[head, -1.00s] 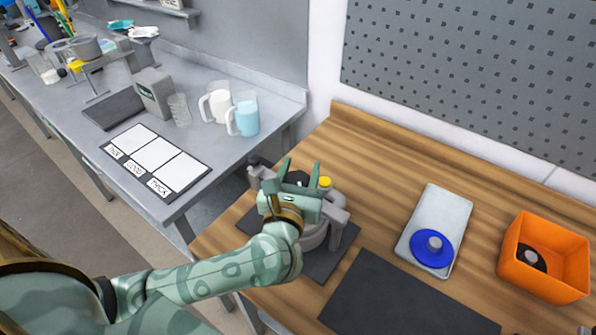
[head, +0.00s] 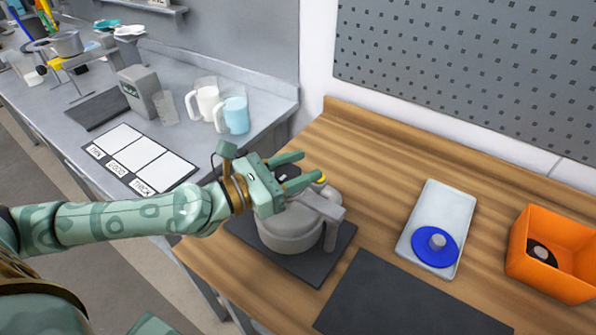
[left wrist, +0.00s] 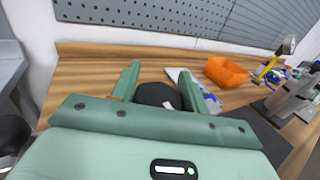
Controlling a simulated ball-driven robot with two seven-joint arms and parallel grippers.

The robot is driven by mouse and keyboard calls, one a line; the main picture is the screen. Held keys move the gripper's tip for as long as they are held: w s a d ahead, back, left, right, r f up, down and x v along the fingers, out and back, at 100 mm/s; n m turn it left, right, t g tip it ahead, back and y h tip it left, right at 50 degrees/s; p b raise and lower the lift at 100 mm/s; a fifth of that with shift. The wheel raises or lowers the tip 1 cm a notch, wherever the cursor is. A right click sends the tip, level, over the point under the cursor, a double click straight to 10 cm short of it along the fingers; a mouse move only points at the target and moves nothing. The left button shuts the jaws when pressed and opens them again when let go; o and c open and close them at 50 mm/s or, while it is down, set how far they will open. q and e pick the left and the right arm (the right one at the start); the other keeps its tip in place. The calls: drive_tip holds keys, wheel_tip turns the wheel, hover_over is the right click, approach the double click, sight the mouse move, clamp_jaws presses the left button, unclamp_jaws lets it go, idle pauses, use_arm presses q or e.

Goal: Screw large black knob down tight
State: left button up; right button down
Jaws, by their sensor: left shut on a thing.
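The large black knob (left wrist: 157,95) sits between the two fingers of my left gripper (left wrist: 162,92) in the left wrist view. In the head view my left gripper (head: 302,170) is over the top of a grey round drum unit (head: 290,230), its fingers pointing right. It is shut on the knob, which is mostly hidden behind the fingers there. The drum unit stands on a dark mat (head: 340,243) and has a grey arm or bracket on its right. A small yellow part (head: 321,179) shows beside the fingertips. My right gripper is not in view.
To the right are a pale tray (head: 447,205) with a blue disc (head: 435,247) and an orange bin (head: 532,277) holding a dark disc. A dark mat (head: 400,300) lies in front. Pitchers (head: 234,115) stand on the grey bench. A pegboard wall is behind.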

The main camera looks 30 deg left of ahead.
use_arm(q)
drive_tip(key=shift+m+g+h+b, duration=0.3)
drive_tip(key=shift+m+h, duration=0.1)
drive_tip(key=shift+h, duration=0.4)
drive_tip(key=shift+r, duration=0.15)
drive_tip(key=o, duration=1)
